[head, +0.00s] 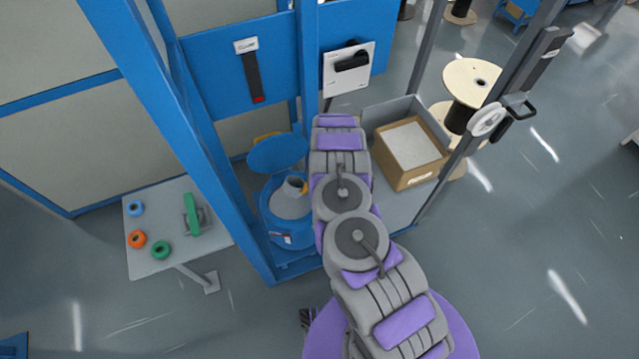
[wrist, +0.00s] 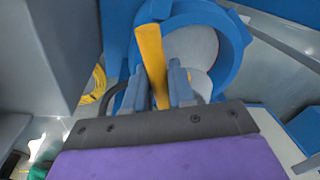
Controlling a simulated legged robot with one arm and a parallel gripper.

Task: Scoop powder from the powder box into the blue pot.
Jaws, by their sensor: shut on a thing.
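The blue pot (head: 268,217) stands on the floor inside the blue frame, its round lid (head: 277,153) raised behind it. Its pale grey contents (head: 290,206) show through the open mouth. The scoop, with a pale cup (head: 293,187), is over the pot's mouth; I cannot tell whether the cup holds powder. In the wrist view my gripper (wrist: 158,92) is shut on the scoop's yellow handle (wrist: 151,55), with the pot's blue rim (wrist: 236,35) beyond it. My arm hides the gripper in the head view. The powder box (head: 425,172) is cardboard, with pale powder inside, right of my arm.
A small table (head: 160,262) at the left carries blue, orange and green rings and a green-grey fixture. Blue frame posts (head: 180,130) stand close to the pot's left. Cable reels (head: 470,80) stand behind the powder box. Open floor lies at the right.

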